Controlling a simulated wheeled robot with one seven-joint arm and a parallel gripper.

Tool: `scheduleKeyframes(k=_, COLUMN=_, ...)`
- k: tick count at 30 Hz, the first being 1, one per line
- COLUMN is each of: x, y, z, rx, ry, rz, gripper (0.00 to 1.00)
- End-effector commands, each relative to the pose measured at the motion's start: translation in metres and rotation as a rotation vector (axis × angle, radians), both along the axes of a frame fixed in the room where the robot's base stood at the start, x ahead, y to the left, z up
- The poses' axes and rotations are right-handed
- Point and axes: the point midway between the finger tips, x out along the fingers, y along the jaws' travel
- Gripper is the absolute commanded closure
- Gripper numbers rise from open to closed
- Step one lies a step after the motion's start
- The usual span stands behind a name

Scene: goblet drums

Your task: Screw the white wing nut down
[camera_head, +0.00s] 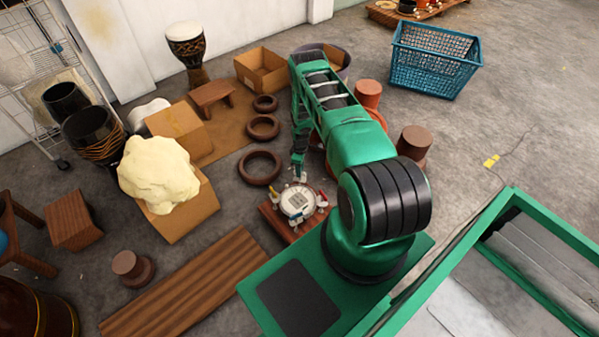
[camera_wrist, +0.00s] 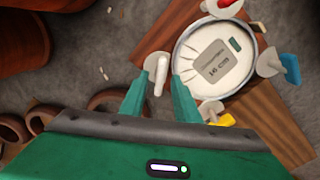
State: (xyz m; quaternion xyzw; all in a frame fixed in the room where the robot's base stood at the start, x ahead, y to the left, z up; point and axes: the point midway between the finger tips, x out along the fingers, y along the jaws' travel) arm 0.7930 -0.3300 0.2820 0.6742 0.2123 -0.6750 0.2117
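The white wing nut (camera_wrist: 159,76) sits on a pale round lug at the left rim of the small drum (camera_wrist: 186,73) in the wrist view. My gripper (camera_wrist: 160,80) has its two green fingers apart, one on each side of the nut's upright wing. A gap shows between the wing and the fingers. The drum has a white head with a grey label. A red wing nut (camera_wrist: 227,3), a blue wing nut (camera_wrist: 290,68) and a yellow wing nut (camera_wrist: 222,120) sit around its rim. In the head view my gripper (camera_head: 299,172) is at the far edge of the drum (camera_head: 298,201).
The drum rests on a brown wooden board (camera_wrist: 262,120) on the concrete floor. Dark brown rings (camera_head: 260,167) lie to its left, and a reddish-brown pot (camera_wrist: 22,45) shows in the wrist view. A blue basket (camera_head: 435,60) stands farther back.

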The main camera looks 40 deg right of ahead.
Motion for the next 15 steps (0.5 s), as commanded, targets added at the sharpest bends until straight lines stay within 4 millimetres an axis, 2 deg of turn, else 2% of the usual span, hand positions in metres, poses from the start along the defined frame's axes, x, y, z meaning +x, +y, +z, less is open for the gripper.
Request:
scheduleKeyframes(k=4, x=-0.0003, y=-0.0002, z=-0.0094, rx=0.000, ry=0.000, rz=-0.001, gripper=0.71)
scheduleKeyframes(k=14, x=-0.0002, y=-0.0002, z=-0.0113, rx=0.000, ry=0.000, rz=-0.001, gripper=0.71)
scheduleKeyframes(k=15, x=-0.0002, y=-0.0002, z=-0.0113, rx=0.000, ry=0.000, rz=-0.001, gripper=0.78)
